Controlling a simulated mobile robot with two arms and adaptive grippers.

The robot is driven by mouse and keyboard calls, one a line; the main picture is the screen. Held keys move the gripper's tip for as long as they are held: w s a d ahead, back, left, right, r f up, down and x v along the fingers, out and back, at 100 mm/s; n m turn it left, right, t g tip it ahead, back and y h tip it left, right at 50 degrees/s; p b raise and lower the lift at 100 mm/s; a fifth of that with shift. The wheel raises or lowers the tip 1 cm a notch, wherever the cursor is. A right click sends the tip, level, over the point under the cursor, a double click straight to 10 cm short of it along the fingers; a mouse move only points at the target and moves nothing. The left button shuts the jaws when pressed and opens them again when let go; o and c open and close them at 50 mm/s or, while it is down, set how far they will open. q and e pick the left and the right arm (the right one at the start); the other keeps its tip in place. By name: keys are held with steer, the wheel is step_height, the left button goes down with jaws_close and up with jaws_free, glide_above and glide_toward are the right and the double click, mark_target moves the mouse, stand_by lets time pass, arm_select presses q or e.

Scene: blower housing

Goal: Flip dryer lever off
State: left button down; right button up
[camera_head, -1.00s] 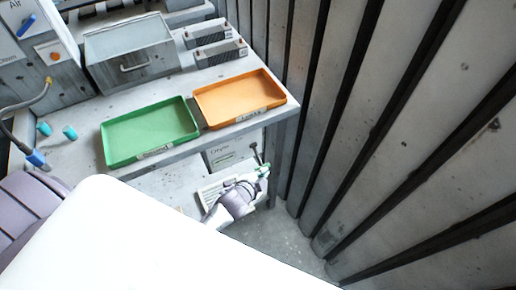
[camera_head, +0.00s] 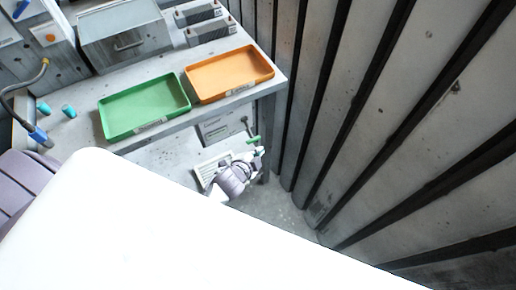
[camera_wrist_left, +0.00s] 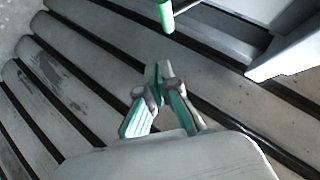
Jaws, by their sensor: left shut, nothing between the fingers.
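The dryer (camera_head: 215,129) is a pale box under the right end of the workbench. Its lever has a dark rod and a green handle (camera_head: 253,140), and stands out at the box's right side. The green handle also shows at the top of the left wrist view (camera_wrist_left: 165,15). My left gripper (camera_head: 259,151) is shut and empty, just below the handle in the head view. In the left wrist view its fingertips (camera_wrist_left: 160,76) are together, with a visible gap to the handle. My right gripper is not in view.
A green tray (camera_head: 145,106) and an orange tray (camera_head: 230,73) sit on the workbench above the dryer. A bench leg (camera_head: 268,125) stands close beside the lever. A ribbed wall (camera_head: 370,130) bounds the right side.

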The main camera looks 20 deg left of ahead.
arm_select(q)
steer(key=f+v, duration=0.1)
steer(key=v, duration=0.7)
steer(key=shift+s, duration=0.35)
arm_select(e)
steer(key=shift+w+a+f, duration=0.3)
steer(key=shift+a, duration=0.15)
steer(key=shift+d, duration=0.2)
arm_select(q)
steer(key=s+a+f+n+g, duration=0.1)
steer(key=s+f+g, duration=0.1)
steer(key=s+f, duration=0.35)
steer(key=s+f+n+g, duration=0.2)
steer(key=s+f, duration=0.1)
steer(key=f, duration=0.6)
steer(key=s+a+f+n+g, duration=0.1)
steer(key=s+f+g, duration=0.1)
steer(key=s+f, duration=0.35)
steer(key=s+a+f+n+g, duration=0.1)
steer(key=s+f+n+g, duration=0.1)
steer(key=s+f, duration=0.4)
steer(key=s+a+f+n+g, duration=0.1)
steer(key=s+f+n+g, duration=0.2)
steer(key=s+f, duration=0.4)
steer(key=s, duration=0.5)
steer(key=shift+a+y, duration=0.3)
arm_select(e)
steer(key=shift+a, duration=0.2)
